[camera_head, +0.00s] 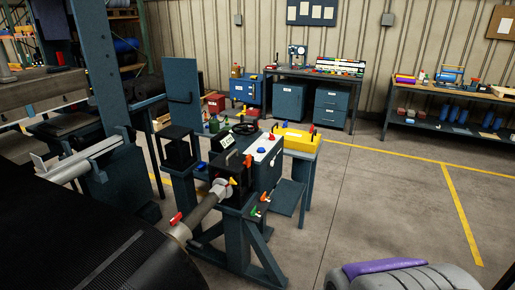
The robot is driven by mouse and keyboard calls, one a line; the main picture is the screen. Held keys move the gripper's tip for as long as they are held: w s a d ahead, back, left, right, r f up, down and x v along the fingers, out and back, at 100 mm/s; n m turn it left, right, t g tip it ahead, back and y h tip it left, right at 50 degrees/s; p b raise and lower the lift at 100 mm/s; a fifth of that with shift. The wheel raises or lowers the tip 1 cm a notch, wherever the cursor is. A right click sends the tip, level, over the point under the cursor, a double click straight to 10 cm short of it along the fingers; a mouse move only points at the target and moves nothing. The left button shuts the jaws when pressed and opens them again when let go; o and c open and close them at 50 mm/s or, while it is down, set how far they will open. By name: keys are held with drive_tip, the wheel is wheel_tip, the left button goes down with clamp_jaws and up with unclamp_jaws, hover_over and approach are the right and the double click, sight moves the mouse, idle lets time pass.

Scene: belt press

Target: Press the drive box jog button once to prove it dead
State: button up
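A dark blue-grey box (266,170) with a pale top panel stands on the blue stand in the middle of the camera_head view. It looks like the drive box. A blue round button (261,149) and a small red control (271,137) sit on its top panel. I cannot tell from any label which one is the jog button. Several coloured tags or locks (262,203) in red, green and orange hang at the front of the stand. My gripper is not in view, and nothing visible touches the box.
A yellow box (294,138) stands behind the drive box on a blue side table. The dark belt roller (100,255) and its shaft with a red handle (175,218) fill the lower left. Open concrete floor (385,200) lies to the right. Workbenches line the back wall.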

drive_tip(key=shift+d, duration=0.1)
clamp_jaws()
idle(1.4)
